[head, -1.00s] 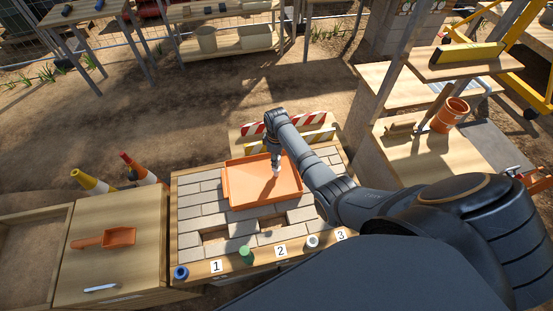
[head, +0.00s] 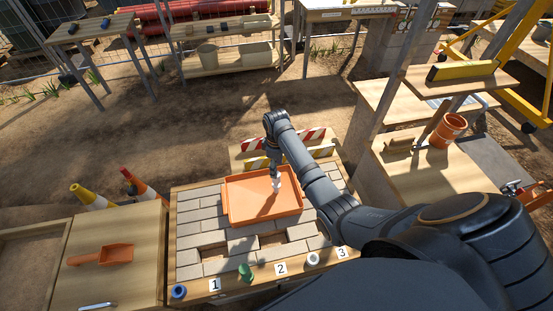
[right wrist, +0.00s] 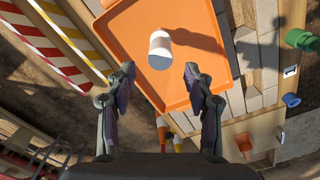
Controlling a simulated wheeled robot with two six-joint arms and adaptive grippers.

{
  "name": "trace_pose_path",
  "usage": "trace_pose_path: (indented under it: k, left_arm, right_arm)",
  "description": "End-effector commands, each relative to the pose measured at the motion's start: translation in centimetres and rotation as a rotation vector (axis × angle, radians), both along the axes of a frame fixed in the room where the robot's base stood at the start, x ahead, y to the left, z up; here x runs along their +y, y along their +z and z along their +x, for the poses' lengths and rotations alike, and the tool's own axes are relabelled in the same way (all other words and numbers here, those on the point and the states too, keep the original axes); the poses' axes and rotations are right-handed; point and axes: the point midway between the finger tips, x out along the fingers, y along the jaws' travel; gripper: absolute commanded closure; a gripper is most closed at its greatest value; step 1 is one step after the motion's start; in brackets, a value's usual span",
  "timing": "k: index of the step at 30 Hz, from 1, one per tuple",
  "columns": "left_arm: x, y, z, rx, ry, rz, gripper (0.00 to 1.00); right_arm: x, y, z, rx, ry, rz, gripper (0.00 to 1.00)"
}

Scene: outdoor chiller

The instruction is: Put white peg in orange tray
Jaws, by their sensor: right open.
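The orange tray (head: 240,205) lies on the paved table top. A white peg (head: 277,184) shows over the tray, just below my right gripper (head: 275,176). In the right wrist view the white peg (right wrist: 160,48) is seen against the floor of the orange tray (right wrist: 130,40), beyond the fingertips of my right gripper (right wrist: 159,70). The fingers are open and apart, with nothing between them. A shadow meets the peg's side; whether its base rests on the tray is hard to tell. My left gripper is out of view.
Blue (head: 179,291), green (head: 246,271) and white (head: 313,259) round pieces sit along the table's front edge by number labels. A striped barrier (head: 300,137) stands behind the tray. An orange scoop (head: 115,254) lies on the left bench. A clay pot (head: 448,130) stands at right.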

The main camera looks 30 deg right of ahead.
Motion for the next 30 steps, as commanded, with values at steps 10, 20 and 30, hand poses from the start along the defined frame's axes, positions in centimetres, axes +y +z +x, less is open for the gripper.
trace_pose_path:
  k: [10, 20, 30]
  left_arm:
    - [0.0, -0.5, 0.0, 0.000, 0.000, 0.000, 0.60]
    - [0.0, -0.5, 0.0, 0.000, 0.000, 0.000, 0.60]
    - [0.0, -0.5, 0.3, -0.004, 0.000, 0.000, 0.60]
  right_arm:
    - [0.0, 5.6, 0.0, 0.000, 0.000, 0.000, 0.47]
    - [0.0, 5.9, 0.0, 0.001, 0.000, 0.000, 0.47]
    - [0.0, 5.8, 0.0, 0.001, 0.000, 0.000, 0.47]
